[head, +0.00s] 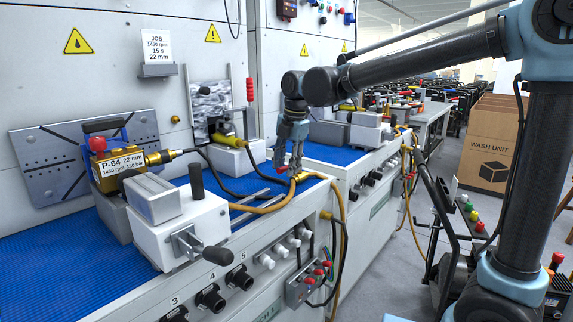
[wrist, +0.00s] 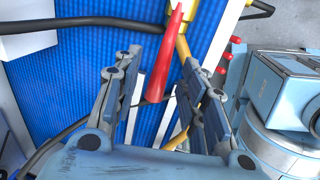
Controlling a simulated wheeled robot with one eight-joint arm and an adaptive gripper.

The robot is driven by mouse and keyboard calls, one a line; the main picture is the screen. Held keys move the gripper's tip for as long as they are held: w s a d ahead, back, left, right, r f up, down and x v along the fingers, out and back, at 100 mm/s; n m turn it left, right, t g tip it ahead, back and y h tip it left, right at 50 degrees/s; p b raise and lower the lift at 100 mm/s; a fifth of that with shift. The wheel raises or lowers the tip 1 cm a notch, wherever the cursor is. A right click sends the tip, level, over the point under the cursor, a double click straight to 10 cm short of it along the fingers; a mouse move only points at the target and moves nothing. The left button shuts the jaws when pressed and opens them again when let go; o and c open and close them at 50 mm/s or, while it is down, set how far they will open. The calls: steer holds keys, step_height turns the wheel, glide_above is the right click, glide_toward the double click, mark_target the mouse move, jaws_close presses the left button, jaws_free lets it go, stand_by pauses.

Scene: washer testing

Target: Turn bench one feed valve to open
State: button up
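A long red lever (wrist: 166,58), which appears to be the valve handle, lies between my gripper's fingers in the wrist view. A yellow brass-coloured fitting (wrist: 183,46) is beside it. In the head view a brass fitting (head: 302,177) sits near the front edge of the blue-matted bench, with a bit of red (head: 282,169) under my fingertips. My gripper (head: 287,164) points down there, and in the wrist view my gripper (wrist: 160,66) is open, one finger on each side of the lever, with gaps visible. The lever's base is partly hidden, and I cannot tell the valve's setting.
A yellow P-64 pump (head: 118,165) and a white clamp unit (head: 178,220) with a black handle stand left on the bench. Hoses (head: 258,208) run around the fitting. A control box (head: 308,284) hangs on the front panel. A wash unit carton (head: 493,145) stands right.

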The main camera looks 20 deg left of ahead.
steer(key=shift+s, duration=0.1)
steer(key=shift+d+r, duration=0.1)
steer(key=shift+r, duration=0.25)
step_height(320, 180, up, 11)
steer(key=d, duration=0.2)
steer(key=shift+s, duration=0.15)
steer(key=shift+d, duration=0.15)
steer(key=w+d+f+m, duration=0.25)
steer(key=d+m, duration=0.25)
steer(key=d, duration=0.5)
steer(key=w+d+f+m+t, duration=0.15)
steer(key=d+f+m, duration=0.3)
steer(key=d, duration=0.65)
steer(key=w+d+f+m+g, duration=0.1)
steer(key=w+d+f+m, duration=0.2)
steer(key=d+m, duration=0.5)
steer(key=s+d+f+m, duration=0.4)
steer(key=d+f+m, duration=0.1)
steer(key=d, duration=0.3)
steer(key=s+d+f+m+h, duration=0.1)
steer(key=s+d+f+m, duration=0.3)
steer(key=d+f, duration=0.4)
steer(key=s+d+f+m+t+h, duration=0.1)
steer(key=s+d+f+m, duration=0.3)
steer(key=d+f+m, duration=0.2)
steer(key=shift+s+d+f, duration=0.3)
steer(key=shift+d+f, duration=0.35)
steer(key=shift+d, duration=0.35)
steer(key=shift+c, duration=0.4)
